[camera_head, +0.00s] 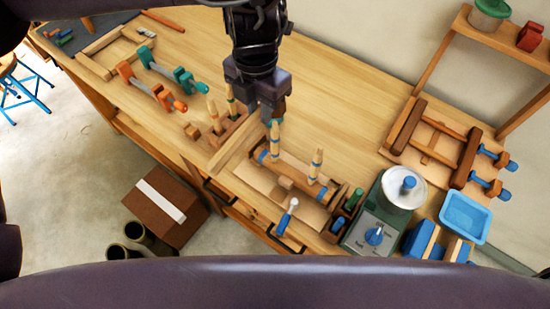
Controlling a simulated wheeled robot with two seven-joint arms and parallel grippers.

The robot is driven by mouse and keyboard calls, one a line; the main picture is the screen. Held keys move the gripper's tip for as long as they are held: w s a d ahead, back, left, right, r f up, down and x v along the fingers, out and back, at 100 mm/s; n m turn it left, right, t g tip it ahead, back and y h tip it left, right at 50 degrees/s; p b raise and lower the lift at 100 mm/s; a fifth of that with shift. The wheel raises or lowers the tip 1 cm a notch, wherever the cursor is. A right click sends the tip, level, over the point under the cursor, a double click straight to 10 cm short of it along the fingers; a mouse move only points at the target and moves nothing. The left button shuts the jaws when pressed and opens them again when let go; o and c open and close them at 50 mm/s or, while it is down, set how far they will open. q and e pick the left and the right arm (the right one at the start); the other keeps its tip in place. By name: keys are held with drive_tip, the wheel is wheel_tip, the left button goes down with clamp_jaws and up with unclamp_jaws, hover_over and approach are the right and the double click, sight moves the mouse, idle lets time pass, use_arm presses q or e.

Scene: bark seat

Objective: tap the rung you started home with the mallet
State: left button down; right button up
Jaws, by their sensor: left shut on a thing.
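My left gripper (272,118) comes down from the top and is shut on a light wooden rung (275,142) with a blue band. That rung stands upright over the far part of a brown rail (292,172); whether its lower end is in a hole I cannot tell. A second banded rung (316,163) stands upright in the rail's nearer part. More banded rungs (231,100) stand in a wooden rack to the left. A blue-and-white handled tool (288,215) lies in front of the rail; I cannot tell whether it is the mallet. My right gripper is out of view.
A green machine with a round pan (404,188) and a blue tray (465,218) are on the right. A clamped wooden frame (440,142) lies behind them. Orange and teal clamps (150,85) lie on the left. The bench top (340,95) behind the rail is clear.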

use_arm(q)
wheel_tip(320, 180, down, 5)
drive_tip(key=b, duration=0.3)
wheel_tip(320, 180, up, 5)
drive_tip(key=p, duration=0.4)
drive_tip(key=shift+s, duration=0.15)
drive_tip(key=shift+f, duration=0.2)
